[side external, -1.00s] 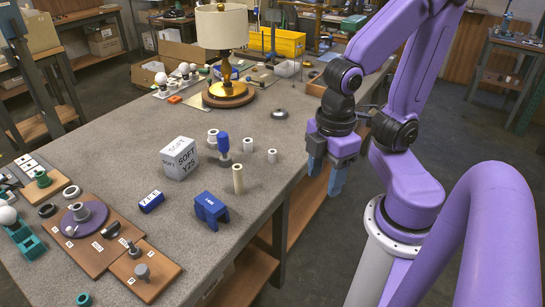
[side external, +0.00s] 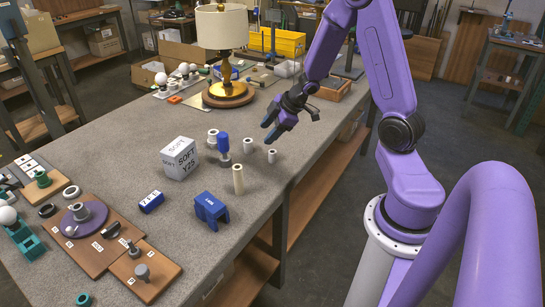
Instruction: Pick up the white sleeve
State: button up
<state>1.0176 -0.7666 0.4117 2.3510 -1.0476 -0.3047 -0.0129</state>
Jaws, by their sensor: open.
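Two short white sleeves stand upright on the grey table, one at the left (side external: 248,145) and one a little nearer the front (side external: 272,156). A taller cream tube (side external: 238,179) stands in front of them, and a wider whitish ring-like part (side external: 213,137) stands behind to the left. I cannot tell which one the task calls the white sleeve.
A blue-topped part (side external: 223,148), a white SOFT box (side external: 179,158) and a blue bracket (side external: 211,210) stand close by. A lamp (side external: 228,92) stands at the back. Wooden boards with parts (side external: 110,250) lie at the front left. The table's right edge is near the sleeves.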

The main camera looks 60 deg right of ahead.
aim_at(272, 161)
jog(key=s+d+f+y, duration=0.1)
jog(key=d, duration=0.1)
jog(key=s+d+f+t+y, duration=0.1)
jog(key=s+d+f, duration=0.1)
jog(key=d, duration=0.1)
jog(key=s+d+f+m, duration=0.1)
jog(key=d, duration=0.2)
jog(key=shift+s+d+f+y, duration=0.15)
jog(key=shift+s+d+y, duration=0.05)
jog(key=shift+s+y, duration=0.2)
jog(key=s+d+m+t+y, duration=0.2)
jog(key=s+d+t+y, duration=0.15)
jog(key=s, duration=0.45)
jog(key=shift+h, duration=0.25)
jog(key=x, duration=1.7)
jog(key=shift+w+a, duration=0.2)
jog(key=shift+a, duration=0.1)
jog(key=c, duration=1)
jog(key=shift+c, duration=0.2)
